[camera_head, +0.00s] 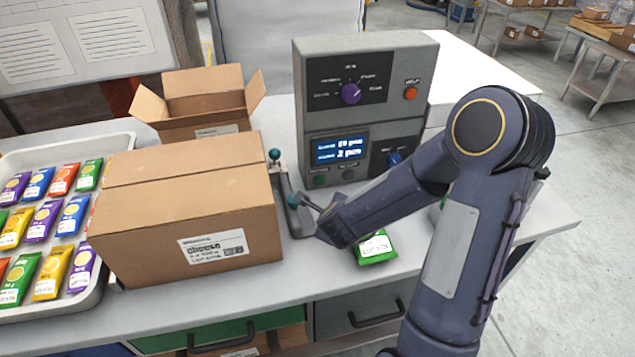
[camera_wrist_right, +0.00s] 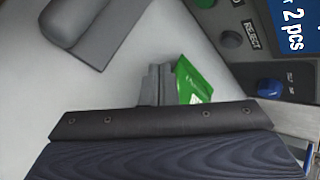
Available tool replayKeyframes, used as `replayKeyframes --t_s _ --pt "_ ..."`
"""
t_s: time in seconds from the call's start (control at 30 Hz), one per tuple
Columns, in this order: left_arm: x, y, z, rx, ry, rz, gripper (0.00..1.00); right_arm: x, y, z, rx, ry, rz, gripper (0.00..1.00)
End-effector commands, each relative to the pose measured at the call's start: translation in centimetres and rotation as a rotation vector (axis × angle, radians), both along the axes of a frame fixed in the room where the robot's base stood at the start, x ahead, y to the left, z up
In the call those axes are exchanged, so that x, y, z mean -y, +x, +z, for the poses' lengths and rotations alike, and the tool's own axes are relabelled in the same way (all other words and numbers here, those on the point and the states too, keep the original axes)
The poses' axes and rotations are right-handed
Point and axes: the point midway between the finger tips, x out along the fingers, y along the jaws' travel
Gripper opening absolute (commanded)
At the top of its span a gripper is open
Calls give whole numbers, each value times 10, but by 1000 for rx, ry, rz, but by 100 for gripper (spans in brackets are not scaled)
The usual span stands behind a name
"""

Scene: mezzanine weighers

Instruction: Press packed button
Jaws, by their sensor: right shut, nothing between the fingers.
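The grey control box (camera_head: 365,110) stands at the back of the table. I cannot read the green button's label. My right gripper (camera_head: 311,203) is shut and empty, in front of and below these buttons, apart from them. Its closed fingers (camera_wrist_right: 158,84) show in the wrist view. My left gripper is out of view.
A closed carton (camera_head: 190,210) stands left of my right gripper, with an open carton (camera_head: 205,100) behind. A grey lever device with teal knobs (camera_head: 274,155) stands between carton and gripper. A green packet (camera_head: 375,248) lies beneath my forearm. A packet tray (camera_head: 25,150) is far left.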

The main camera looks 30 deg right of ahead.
Motion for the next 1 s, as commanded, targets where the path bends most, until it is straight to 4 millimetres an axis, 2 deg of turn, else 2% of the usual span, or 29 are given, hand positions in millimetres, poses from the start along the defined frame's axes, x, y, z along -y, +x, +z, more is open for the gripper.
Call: replayKeyframes --t_s 0.27,0.7,1.0 --pt "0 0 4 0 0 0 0 2 7 1 -1 0 2 0" --pt "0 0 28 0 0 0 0 15 64 2 -1 -1 3 0" --pt "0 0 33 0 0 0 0 20 85 1 0 -1 4 0"
